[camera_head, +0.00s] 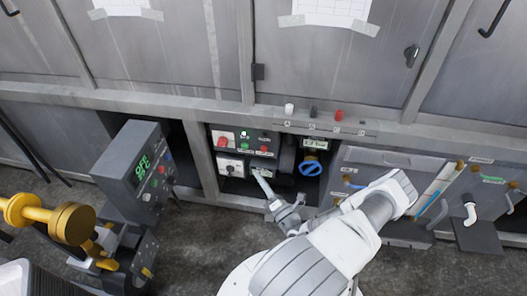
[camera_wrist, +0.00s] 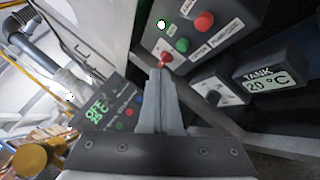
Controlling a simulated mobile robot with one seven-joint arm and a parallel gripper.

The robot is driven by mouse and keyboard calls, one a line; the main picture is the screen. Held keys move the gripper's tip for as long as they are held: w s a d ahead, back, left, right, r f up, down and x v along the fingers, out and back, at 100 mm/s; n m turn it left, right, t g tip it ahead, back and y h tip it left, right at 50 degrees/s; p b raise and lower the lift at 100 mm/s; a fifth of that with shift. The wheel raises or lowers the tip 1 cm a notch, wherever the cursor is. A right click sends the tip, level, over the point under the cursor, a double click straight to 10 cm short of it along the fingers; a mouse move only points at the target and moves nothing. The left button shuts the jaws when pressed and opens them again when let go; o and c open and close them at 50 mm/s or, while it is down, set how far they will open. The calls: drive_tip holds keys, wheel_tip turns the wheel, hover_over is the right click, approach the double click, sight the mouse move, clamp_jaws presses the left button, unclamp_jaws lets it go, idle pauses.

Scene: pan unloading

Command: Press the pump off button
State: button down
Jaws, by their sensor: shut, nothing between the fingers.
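The control panel (camera_head: 233,155) sits in a recess below the cabinets. It carries a white lamp (camera_wrist: 160,22), a green button (camera_wrist: 182,45) and a red button (camera_wrist: 203,21) (camera_head: 264,148) with a blurred label beside it, which may be the pump off button. Another red button (camera_wrist: 166,57) (camera_head: 222,141) sits on a pale plate at the panel's left side. My gripper (camera_wrist: 161,72) is shut and empty. In the wrist view its tips overlap the area just below the plate's red button; contact cannot be made out. In the head view my gripper (camera_head: 259,174) is in front of the panel's lower part.
A rotary switch (camera_wrist: 213,97) and a tank display reading 20 °C (camera_wrist: 267,83) are below the buttons. A grey box with a green display (camera_head: 140,165) stands left of the recess. A blue valve wheel (camera_head: 311,166) is to the right. Yellow pipework (camera_head: 70,222) is at lower left.

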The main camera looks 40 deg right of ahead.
sight(264, 149)
drive_tip(key=w+d+b, duration=0.3)
drive_tip(key=w+d, duration=0.2)
drive_tip(key=d, duration=0.1)
drive_tip(key=shift+w+d, duration=0.35)
drive_tip(key=shift+w, duration=0.05)
drive_tip(key=shift+d, duration=0.1)
idle(2.1)
drive_tip(key=shift+w+d+b, duration=0.2)
drive_tip(key=shift+w+b, duration=0.05)
drive_tip(key=shift+b, duration=0.15)
drive_tip(key=shift+w+d, duration=0.35)
drive_tip(key=shift+d, duration=0.1)
idle(0.5)
idle(0.4)
drive_tip(key=shift+s+a, duration=0.65)
drive_tip(key=shift+a, duration=0.1)
drive_tip(key=shift+p, duration=0.3)
